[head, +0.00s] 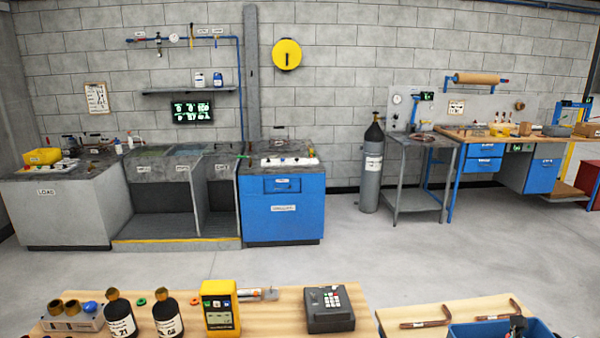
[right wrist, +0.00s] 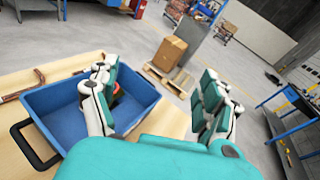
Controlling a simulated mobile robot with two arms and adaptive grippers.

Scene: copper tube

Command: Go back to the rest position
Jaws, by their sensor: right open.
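My right gripper (right wrist: 158,72) shows in the right wrist view with its teal and white fingers spread wide and nothing between them. It is over or close to a blue bin (right wrist: 60,97), and its left finger covers part of the bin. The bin also shows at the bottom right of the head view (head: 470,331). A small dark and red thing (head: 517,325) is at the bin; what it is I cannot tell. Bent copper tubes (head: 425,323) lie on the wooden table left of and behind the bin. My left gripper is not in view.
A wooden bench (head: 275,320) holds bottles, a yellow meter (head: 220,308) and a dark keypad box (head: 329,309). A gap separates it from the bin's table. Open grey floor (head: 300,265) lies beyond. A cardboard box (right wrist: 170,53) stands on a pallet.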

